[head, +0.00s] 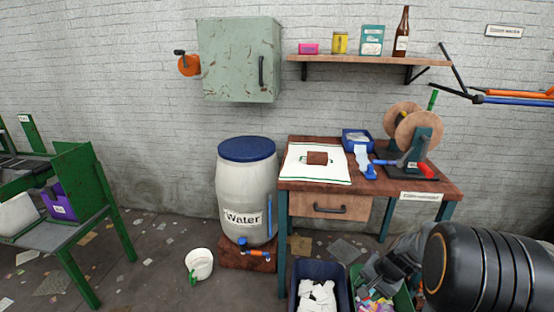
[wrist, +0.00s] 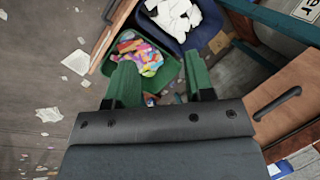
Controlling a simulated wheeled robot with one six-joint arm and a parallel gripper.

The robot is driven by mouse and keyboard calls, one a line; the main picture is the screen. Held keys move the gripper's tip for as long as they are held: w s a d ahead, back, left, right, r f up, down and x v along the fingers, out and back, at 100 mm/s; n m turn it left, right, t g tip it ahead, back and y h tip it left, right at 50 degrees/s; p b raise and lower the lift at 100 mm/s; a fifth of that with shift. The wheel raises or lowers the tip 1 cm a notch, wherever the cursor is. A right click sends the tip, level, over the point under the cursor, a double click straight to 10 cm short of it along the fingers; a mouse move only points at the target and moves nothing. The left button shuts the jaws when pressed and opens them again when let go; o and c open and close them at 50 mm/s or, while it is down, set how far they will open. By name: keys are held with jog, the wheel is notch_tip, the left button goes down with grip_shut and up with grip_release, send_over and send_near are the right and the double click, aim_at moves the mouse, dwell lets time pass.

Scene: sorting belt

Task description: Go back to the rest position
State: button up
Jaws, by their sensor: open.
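My gripper (wrist: 161,78) shows in the wrist view with its two green fingers spread apart and nothing between them. It hangs over a green bin (head: 404,299) of colourful scraps (wrist: 140,55); I cannot tell how high above it. In the head view my arm comes in from the lower right, and the gripper's dark body is near the bin in front of the bench. The fingertips are hard to make out there.
A blue bin (head: 294,291) with white scraps stands left of the green bin. The wooden bench (head: 275,184) with a drawer (head: 317,207) is close behind.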

jog(key=s+a+r+n+h+p, duration=0.1)
jog(key=s+a+r+n+p, duration=0.2)
jog(key=r, duration=0.7)
jog(key=s+a+r+n+t+h+p, duration=0.1)
jog(key=s+a+r+n+p, duration=0.2)
jog(key=r, duration=0.7)
jog(key=s+a+r+n+h+p, duration=0.1)
jog(key=s+a+r+n+p, duration=0.2)
jog(key=s+r+p, duration=0.4)
notch_tip(320, 180, up, 3)
jog(key=shift+a+r+t+p, duration=0.2)
jog(key=shift+a+t+p, duration=0.15)
jog(key=shift+a, duration=0.15)
jog(key=shift+s, duration=0.1)
